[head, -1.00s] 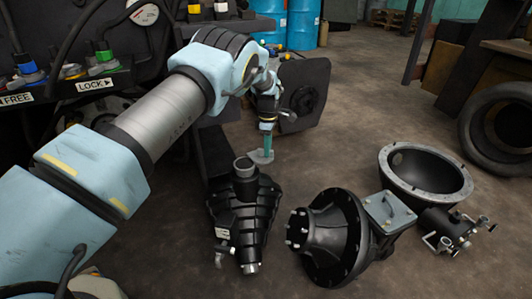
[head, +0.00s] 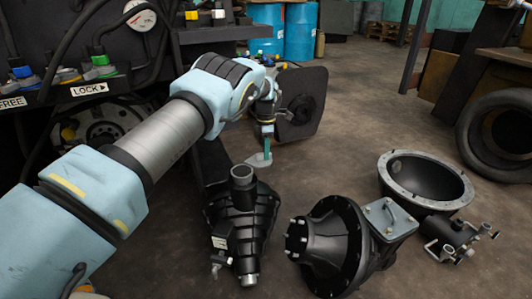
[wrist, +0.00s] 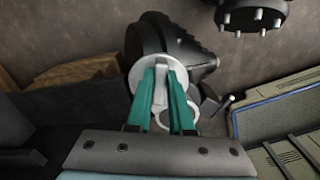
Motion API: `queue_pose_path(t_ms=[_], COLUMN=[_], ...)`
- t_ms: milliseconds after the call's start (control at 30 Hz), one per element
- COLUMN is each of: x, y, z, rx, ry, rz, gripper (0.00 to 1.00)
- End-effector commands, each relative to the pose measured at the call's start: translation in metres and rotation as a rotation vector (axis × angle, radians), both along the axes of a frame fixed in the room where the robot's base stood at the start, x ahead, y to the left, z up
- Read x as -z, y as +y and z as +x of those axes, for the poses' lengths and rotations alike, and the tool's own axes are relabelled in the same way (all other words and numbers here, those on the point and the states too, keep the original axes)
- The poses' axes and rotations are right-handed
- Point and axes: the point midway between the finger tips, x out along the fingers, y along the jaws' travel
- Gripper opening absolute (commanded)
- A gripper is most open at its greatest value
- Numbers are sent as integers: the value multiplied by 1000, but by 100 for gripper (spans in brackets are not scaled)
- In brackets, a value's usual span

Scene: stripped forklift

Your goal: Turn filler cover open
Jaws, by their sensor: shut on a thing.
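The filler cover (wrist: 157,72) is a light grey disc with a raised rib. In the wrist view my gripper (wrist: 166,78) has its teal fingers shut on that rib. In the head view my gripper (head: 266,148) points down with the grey cover (head: 258,160) at its fingertips. The cover sits up and to the right of the upright filler neck (head: 241,175), whose round top shows uncovered. The neck rises from a black ribbed housing (head: 243,220) on the floor. I cannot tell how the cover joins the neck.
A black flanged hub (head: 327,245) with a grey lidded box (head: 390,219) lies to the right. Beyond are a grey-rimmed bowl (head: 427,181) and a tyre (head: 500,130). The forklift panel with a LOCK sign (head: 88,90) stands at left. Floor at centre right is bare.

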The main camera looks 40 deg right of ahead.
Motion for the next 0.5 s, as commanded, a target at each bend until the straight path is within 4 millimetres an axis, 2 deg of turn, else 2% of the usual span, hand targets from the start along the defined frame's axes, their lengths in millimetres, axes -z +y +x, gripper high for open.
queue_pose_path(t_ms=[167, 200, 467, 500], x=[0, 0, 0, 0], y=[0, 0, 0, 0], z=[1, 1, 1, 1], rx=[-2, -2, -1, 0], ry=[-2, -2, -2, -2], rz=[-3, -3, -2, -2], gripper=[0, 21, 50, 50])
